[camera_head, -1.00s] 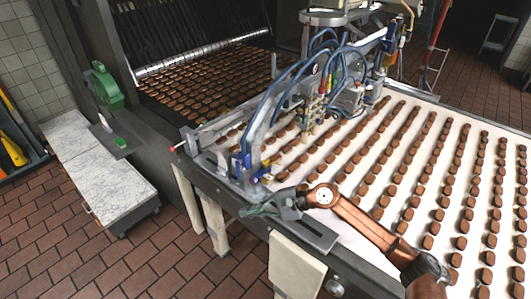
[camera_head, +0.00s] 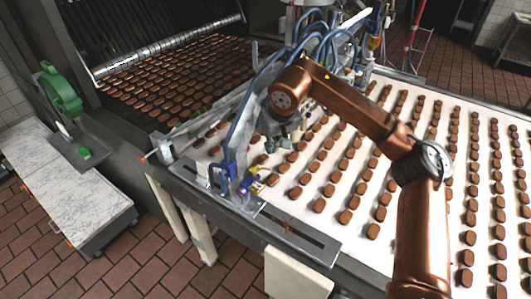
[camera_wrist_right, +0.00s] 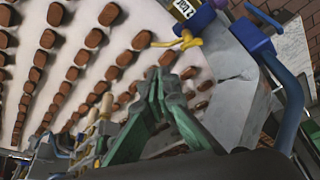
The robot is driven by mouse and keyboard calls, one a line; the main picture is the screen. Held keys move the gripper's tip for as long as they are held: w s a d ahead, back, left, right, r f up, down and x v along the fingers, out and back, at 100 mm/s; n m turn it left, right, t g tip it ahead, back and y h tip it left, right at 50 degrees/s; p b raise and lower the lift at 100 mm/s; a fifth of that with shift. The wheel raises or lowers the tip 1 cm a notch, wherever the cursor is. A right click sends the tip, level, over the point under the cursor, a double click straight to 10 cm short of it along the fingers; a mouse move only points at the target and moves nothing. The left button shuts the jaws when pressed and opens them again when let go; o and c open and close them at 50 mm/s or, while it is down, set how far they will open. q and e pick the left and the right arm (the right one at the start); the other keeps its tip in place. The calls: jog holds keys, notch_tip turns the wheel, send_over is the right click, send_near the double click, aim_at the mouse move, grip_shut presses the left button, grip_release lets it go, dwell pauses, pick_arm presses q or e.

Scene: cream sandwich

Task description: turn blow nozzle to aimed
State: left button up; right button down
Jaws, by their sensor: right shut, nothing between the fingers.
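My right gripper (camera_head: 274,144) is shut and empty, pointing down over the rows of cookies beside the bridge of hoses. In the right wrist view its green fingers (camera_wrist_right: 163,80) meet at the tips, with nothing between them. A blue fitting with a yellow lever (camera_wrist_right: 185,41) and a number tag sits beyond the fingertips, apart from them. In the head view blue and yellow fittings (camera_head: 257,184) sit at the near end of the bridge, below the gripper. I cannot tell which part is the blow nozzle or how it is aimed. My left gripper is out of view.
The white conveyor belt (camera_head: 436,153) carries many brown cookies. Blue hoses (camera_head: 243,112) arch close to my right gripper and partly hide behind my arm. A slotted metal plate (camera_head: 300,238) lies along the near edge. A marble-topped cabinet (camera_head: 77,200) stands left.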

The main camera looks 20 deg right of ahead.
aim_at(261, 169)
jog(key=a+x, duration=0.1)
jog(key=x, duration=0.8)
jog(key=shift+w+a+f+b, duration=0.2)
jog(key=shift+w+a+b, duration=0.1)
jog(key=shift+a, duration=0.1)
